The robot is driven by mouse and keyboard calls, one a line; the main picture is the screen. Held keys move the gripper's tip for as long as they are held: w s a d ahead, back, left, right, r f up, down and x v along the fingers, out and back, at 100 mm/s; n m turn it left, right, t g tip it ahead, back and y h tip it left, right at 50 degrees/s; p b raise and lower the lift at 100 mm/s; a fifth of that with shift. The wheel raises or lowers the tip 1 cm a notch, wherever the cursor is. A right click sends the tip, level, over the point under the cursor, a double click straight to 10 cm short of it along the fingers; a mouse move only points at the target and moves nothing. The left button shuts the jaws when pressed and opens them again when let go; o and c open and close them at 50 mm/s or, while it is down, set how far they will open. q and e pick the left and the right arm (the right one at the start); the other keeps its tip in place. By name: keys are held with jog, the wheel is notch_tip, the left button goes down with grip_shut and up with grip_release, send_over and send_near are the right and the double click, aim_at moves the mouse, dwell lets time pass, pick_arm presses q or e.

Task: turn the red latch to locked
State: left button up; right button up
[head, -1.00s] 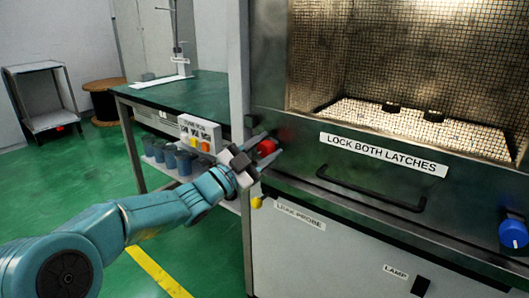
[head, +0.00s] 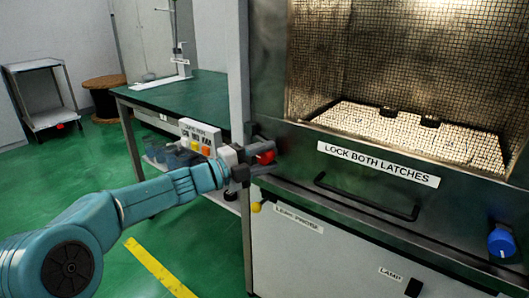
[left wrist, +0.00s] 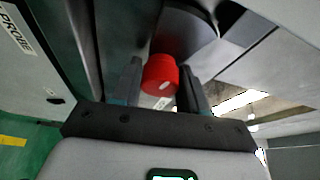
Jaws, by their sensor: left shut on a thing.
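The red latch (head: 266,157) is a round knob on the left end of the metal front, left of the "LOCK BOTH LATCHES" label (head: 377,163). My left gripper (head: 262,158) is around it, one finger above and one below, and is shut on it. In the left wrist view the red latch (left wrist: 160,76) sits between the two fingers (left wrist: 160,88), with a pale mark on its face. A blue latch (head: 502,240) is at the right end of the front. My right gripper does not show.
A black handle bar (head: 368,197) runs below the label. A yellow knob (head: 256,207) sits by the "LEAK PROBE" label (head: 298,219). A green-topped bench (head: 190,95) with a small button box (head: 201,137) stands to the left. Green floor is open at left.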

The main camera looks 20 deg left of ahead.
pick_arm(q)
jog(key=shift+m+p, duration=0.35)
jog(key=shift+m, duration=0.25)
jog(key=shift+f+m+g+y+p, duration=0.1)
jog(key=shift+m+g+y+p, duration=0.4)
jog(key=shift+m, duration=0.4)
dwell(1.9)
jog(key=o, duration=1)
jog(key=shift+w, duration=0.1)
jog(key=shift+a, duration=0.1)
jog(key=p+v, duration=0.2)
jog(key=v, duration=1.4)
